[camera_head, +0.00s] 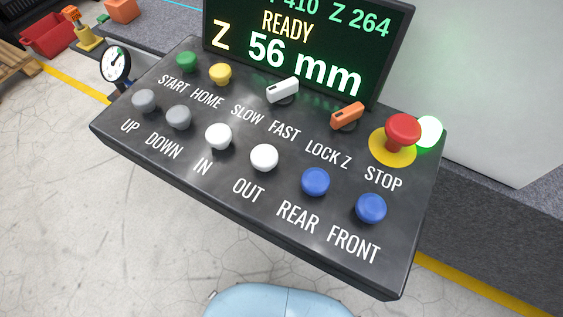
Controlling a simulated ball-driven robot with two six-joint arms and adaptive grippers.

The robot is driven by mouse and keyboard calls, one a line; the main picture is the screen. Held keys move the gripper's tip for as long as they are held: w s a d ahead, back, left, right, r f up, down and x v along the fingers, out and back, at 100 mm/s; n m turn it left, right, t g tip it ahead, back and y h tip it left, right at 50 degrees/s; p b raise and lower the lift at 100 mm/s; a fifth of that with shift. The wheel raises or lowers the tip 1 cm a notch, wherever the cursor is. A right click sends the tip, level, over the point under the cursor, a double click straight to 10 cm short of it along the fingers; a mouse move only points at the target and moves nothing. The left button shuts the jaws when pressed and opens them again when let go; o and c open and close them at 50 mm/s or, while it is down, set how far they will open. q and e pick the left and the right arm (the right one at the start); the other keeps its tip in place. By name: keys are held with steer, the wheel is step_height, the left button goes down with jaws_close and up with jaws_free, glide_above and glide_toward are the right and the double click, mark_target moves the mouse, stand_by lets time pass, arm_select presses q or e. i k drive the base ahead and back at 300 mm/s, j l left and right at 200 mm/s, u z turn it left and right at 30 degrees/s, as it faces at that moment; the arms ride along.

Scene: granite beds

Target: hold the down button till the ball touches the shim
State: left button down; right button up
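The down button (178,117) is a grey knob on the black control panel (250,205), second from the left in the front row, above the word DOWN. The grey up button (144,100) is just left of it. Nothing touches either button. The display (310,45) behind the panel reads READY and Z 56 mm; its top line is partly cut off. Neither of my grippers is in view. I see neither the ball nor the shim.
The panel also has white, blue, green and yellow buttons, a white switch (283,90), an orange switch (347,115) and a red stop button (403,132) at the right. A round dial gauge (115,64) stands behind the panel's left end. The space above the panel is clear.

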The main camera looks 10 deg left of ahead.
mark_target(178, 117)
steer(key=k+j+z, duration=0.15)
steer(key=j, duration=0.3)
steer(key=k+j+z, duration=0.15)
steer(key=j, duration=0.3)
steer(key=k+j+z, duration=0.2)
steer(key=j, duration=0.2)
steer(key=k+j+z, duration=0.15)
steer(key=j, duration=0.25)
